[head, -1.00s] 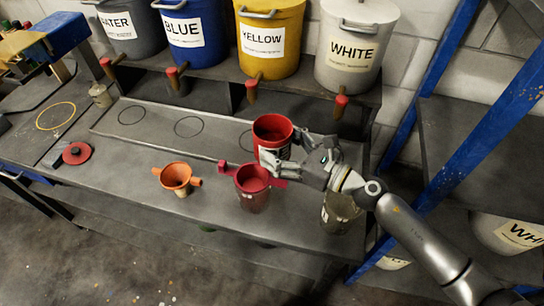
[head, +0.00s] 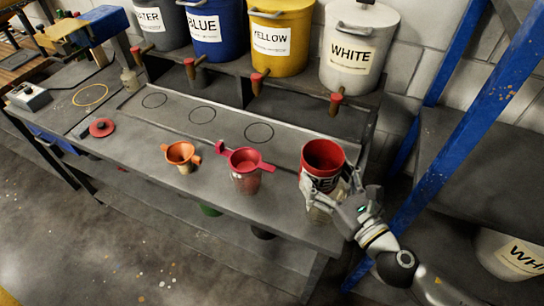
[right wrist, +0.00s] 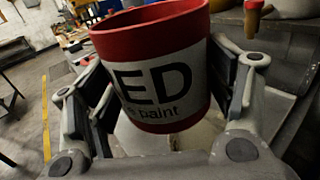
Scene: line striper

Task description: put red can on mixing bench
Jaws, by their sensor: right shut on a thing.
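The red can (head: 322,158) is an open-topped red can with a white label. My right gripper (head: 333,192) is shut on it near the right end of the mixing bench (head: 225,197). In the right wrist view the red can (right wrist: 155,62) sits between the two fingers of the right gripper (right wrist: 160,95), slightly tilted in the picture, its label reading "ED" and "paint". I cannot tell whether its base touches the bench. My left gripper is not in view.
A red funnel cup (head: 246,170) and an orange funnel (head: 182,156) stand left of the can. Large drums marked white (head: 357,50), yellow (head: 276,38) and blue (head: 207,27) stand behind. Three marked circles on the bench are empty. A blue rack post (head: 462,125) rises at right.

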